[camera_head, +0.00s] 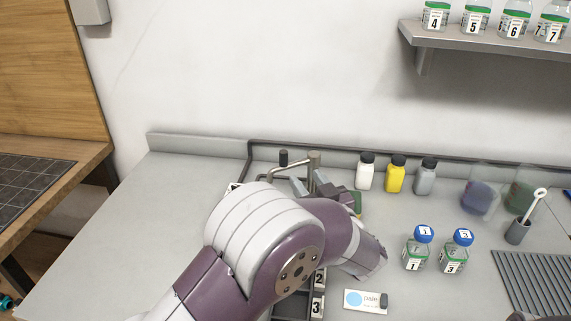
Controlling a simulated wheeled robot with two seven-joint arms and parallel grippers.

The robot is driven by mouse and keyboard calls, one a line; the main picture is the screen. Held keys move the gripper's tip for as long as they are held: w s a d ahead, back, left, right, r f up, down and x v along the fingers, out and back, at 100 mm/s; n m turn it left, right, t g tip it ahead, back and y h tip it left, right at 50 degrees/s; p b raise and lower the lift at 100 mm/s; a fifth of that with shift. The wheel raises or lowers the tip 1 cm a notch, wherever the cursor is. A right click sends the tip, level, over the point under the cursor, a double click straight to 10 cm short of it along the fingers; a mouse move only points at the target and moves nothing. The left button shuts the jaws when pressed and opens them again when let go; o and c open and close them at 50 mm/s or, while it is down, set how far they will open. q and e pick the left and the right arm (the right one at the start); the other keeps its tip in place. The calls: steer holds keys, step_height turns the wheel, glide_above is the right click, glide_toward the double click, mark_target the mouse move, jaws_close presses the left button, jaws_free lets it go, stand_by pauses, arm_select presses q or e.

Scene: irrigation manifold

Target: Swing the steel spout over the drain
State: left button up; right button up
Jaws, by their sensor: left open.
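The steel spout (291,174) runs left from an upright steel post (314,160) at the back of the grey counter and bends down at its left end. A black knob (283,158) stands just behind it. My left gripper (312,186) is open at the foot of the post, its grey fingers apart. I cannot tell whether they touch the spout. My left arm covers the area in front of the spout, and I cannot make out the drain. My right gripper is not in view.
White, yellow (396,174) and grey bottles stand right of the post. Two blue-capped jars (416,252) stand nearer. A numbered black rack (291,306) is partly hidden by my arm. A labelled card (366,301) lies beside it. The counter's left part (150,220) is clear.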

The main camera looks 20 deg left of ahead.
mark_target(285, 155)
arm_select(q)
steer(key=x, duration=1.2)
steer(key=shift+a+r+p, duration=0.2)
steer(key=shift+a+p, duration=0.15)
steer(key=shift+a, duration=0.05)
steer(key=shift+s, duration=0.1)
jaws_close()
